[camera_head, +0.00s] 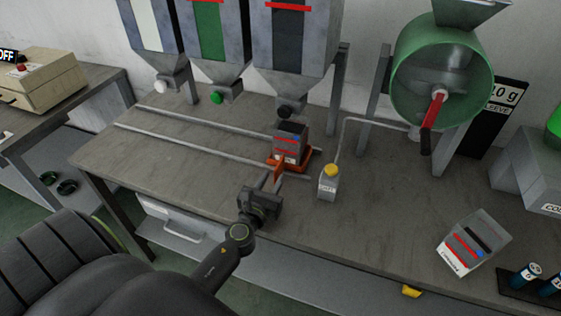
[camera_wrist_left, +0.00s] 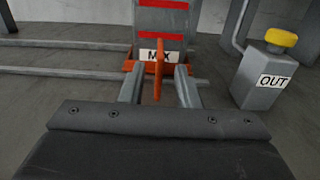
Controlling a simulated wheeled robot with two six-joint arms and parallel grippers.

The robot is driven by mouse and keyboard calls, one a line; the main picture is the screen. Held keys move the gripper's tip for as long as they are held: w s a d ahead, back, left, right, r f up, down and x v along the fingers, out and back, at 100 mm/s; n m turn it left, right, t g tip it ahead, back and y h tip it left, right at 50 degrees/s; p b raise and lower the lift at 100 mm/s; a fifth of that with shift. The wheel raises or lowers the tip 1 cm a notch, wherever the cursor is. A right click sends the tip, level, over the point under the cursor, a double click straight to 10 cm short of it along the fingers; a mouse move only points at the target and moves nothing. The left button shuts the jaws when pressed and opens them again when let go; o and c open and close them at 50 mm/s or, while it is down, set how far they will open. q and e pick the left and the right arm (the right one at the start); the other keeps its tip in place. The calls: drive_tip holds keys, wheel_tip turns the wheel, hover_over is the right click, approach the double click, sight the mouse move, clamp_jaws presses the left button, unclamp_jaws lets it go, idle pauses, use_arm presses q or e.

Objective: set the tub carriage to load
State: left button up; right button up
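The orange tub carriage (camera_head: 303,166) sits at the right end of two rails (camera_head: 190,150), below the rightmost hopper. In the left wrist view the tub (camera_wrist_left: 160,18) is straight ahead, above a MIX label (camera_wrist_left: 158,56). The carriage's thin upright orange handle (camera_wrist_left: 158,75) stands between the fingers of my left gripper (camera_head: 271,178). The fingers (camera_wrist_left: 158,72) are apart, with a gap on both sides of the handle. My right gripper is not in view.
A small grey box with a yellow button (camera_head: 331,170), labelled OUT (camera_wrist_left: 272,81), stands right of the carriage. Three hoppers (camera_head: 292,40) hang over the rails. A green drum (camera_head: 440,75) with a red handle is at right. The rails to the left are clear.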

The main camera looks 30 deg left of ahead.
sight(281, 163)
use_arm(q)
drive_tip(key=x, duration=0.7)
drive_tip(key=shift+w, duration=0.15)
clamp_jaws()
